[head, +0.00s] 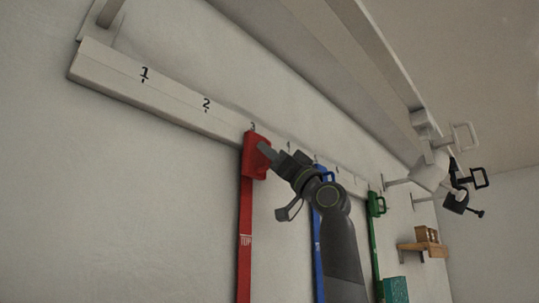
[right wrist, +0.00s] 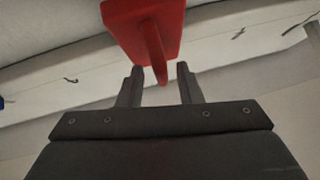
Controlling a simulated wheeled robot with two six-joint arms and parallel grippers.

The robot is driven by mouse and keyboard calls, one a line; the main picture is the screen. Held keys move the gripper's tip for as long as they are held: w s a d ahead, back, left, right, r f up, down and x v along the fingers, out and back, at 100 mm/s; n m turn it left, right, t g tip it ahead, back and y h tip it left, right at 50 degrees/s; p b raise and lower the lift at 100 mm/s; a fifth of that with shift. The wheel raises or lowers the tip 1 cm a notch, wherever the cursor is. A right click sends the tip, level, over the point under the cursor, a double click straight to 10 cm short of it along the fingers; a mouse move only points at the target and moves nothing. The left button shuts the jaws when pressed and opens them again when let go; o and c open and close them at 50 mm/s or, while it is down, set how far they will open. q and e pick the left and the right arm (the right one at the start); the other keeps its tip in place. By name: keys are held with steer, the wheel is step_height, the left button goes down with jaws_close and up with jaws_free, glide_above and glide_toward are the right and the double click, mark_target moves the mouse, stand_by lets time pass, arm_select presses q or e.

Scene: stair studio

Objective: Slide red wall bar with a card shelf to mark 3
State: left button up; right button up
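The red wall bar (head: 245,225) hangs from a white marked rail (head: 165,100). Its red head block (head: 255,160) sits on the rail just below a small, partly hidden mark, the one to the right of mark 2 (head: 206,104). In the right wrist view, the red block (right wrist: 145,22) has a handle pointing towards me. My right gripper (head: 272,155) is at the block's right side. In the right wrist view, its two fingers (right wrist: 160,72) stand apart on either side of the handle's end, with gaps showing. My left gripper is not in view. No card shelf can be made out on the red bar.
A blue bar (head: 318,260) hangs close behind my right arm. A green bar (head: 374,240) hangs further right, near a teal box (head: 395,290) and a small wooden shelf (head: 425,249). The wall left of the red bar is clear below the rail.

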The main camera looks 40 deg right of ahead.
steer(key=b+v, duration=1)
steer(key=v, duration=0.6)
steer(key=shift+s+f, duration=0.2)
steer(key=shift+d, duration=0.1)
